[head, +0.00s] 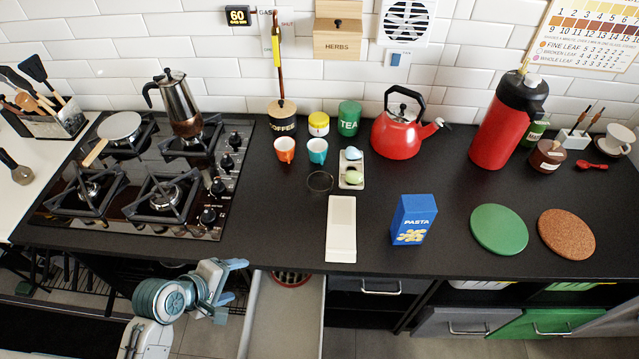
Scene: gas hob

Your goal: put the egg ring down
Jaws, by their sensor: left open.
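A thin dark ring, which looks like the egg ring (320,181), lies flat on the black worktop (275,225). It is just in front of the orange cup (285,150) and the teal cup (317,151), left of a small tray with eggs (352,183). My left gripper (233,281) is open and empty. It is in front of the worktop's front edge, well apart from the ring and nearer to me. My right gripper is not in view.
The gas hob (225,187) carries a pan (119,127) and a moka pot (180,105). A white rest (341,230), a pasta box (413,220) and a red kettle (400,135) stand rightward. An open drawer (285,325) juts out below. The worktop left of the white rest is clear.

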